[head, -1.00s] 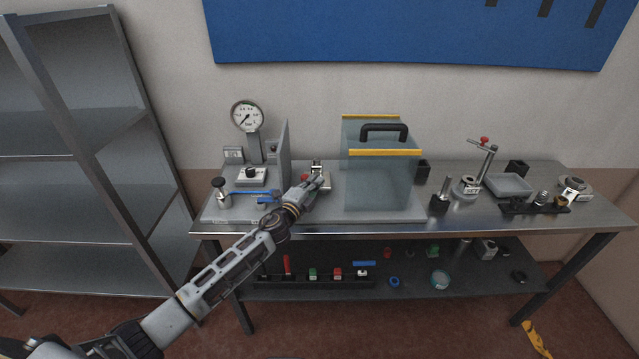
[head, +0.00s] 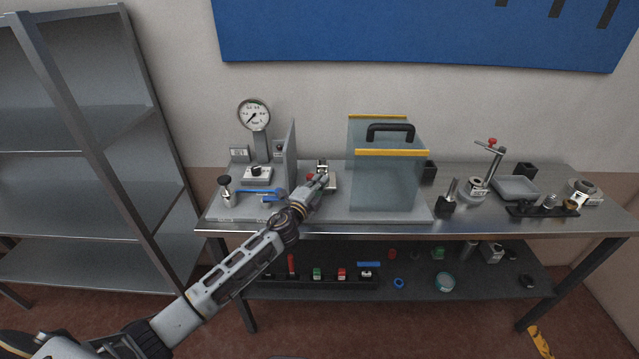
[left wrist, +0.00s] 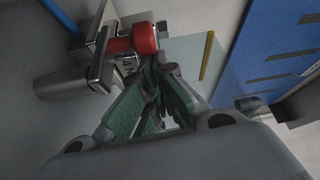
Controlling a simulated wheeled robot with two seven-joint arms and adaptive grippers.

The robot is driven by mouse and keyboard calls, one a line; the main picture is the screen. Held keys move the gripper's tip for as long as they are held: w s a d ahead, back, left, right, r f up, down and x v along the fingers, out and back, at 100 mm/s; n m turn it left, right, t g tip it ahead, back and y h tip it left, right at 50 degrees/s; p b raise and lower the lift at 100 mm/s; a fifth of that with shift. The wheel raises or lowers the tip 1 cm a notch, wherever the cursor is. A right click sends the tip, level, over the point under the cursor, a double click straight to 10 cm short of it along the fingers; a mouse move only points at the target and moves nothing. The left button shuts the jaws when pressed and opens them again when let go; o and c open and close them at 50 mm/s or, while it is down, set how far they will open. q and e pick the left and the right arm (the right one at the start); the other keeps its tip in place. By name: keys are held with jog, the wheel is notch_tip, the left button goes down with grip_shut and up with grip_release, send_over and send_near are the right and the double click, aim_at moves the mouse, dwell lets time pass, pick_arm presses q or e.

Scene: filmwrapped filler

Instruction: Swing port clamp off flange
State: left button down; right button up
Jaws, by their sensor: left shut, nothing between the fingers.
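The port clamp is a small metal fitting with a red knob (left wrist: 146,38), seen close up in the left wrist view. The red knob also shows in the head view (head: 311,177), on the bench between the grey upright panel and the clear box. A metal cylinder (left wrist: 70,84) lies behind the clamp's plates; I cannot tell whether it is the flange. My left gripper (head: 322,179) is at the clamp, its green-padded fingers (left wrist: 155,72) shut with nothing between them. The fingertips are right beside the red knob; contact is unclear. My right gripper is out of view.
The clear box (head: 385,182) with yellow edges and black handle stands just right of the gripper. A gauge (head: 254,115), a blue lever (head: 258,192) and the grey panel (head: 291,155) stand left. Stands and a tray (head: 515,187) occupy the bench's right side.

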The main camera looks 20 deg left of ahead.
pick_arm(q)
jog(key=shift+w+n+y, duration=0.1)
jog(key=shift+n+y, duration=0.3)
jog(key=shift+y, duration=0.4)
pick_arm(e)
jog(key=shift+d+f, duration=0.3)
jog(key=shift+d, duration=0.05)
